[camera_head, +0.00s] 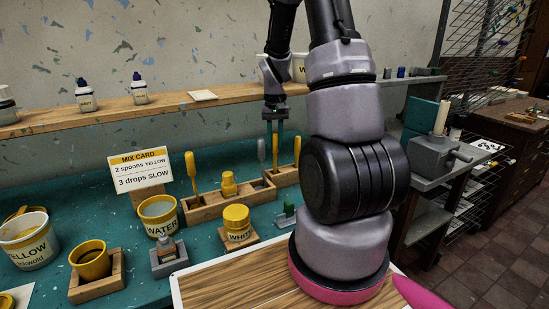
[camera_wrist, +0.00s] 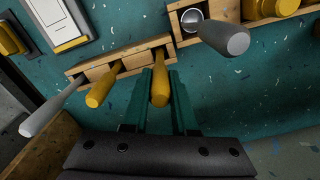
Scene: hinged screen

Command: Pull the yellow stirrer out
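My gripper (camera_head: 275,128) points down over the wooden rack (camera_head: 283,177) at the back of the teal bench. In the wrist view its two teal fingers (camera_wrist: 161,74) stand on either side of a yellow stirrer handle (camera_wrist: 160,88). That handle shows below the fingers in the head view (camera_head: 275,152). The gap between fingers and handle is too small to tell whether they press on it. A second yellow handle (camera_wrist: 103,86) and a grey handle (camera_wrist: 53,106) stand in the same rack. Another yellow stirrer (camera_head: 191,172) leans in a box further left in the head view. The stirrers' lower ends are hidden.
A grey-handled tool (camera_wrist: 223,37) and a yellow jar (camera_wrist: 270,8) are close to the rack. The WATER cup (camera_head: 159,215), WHITE jar (camera_head: 237,222) and mix card (camera_head: 140,169) stand left. A wooden shelf (camera_head: 180,104) runs behind my gripper. My arm hides part of the bench.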

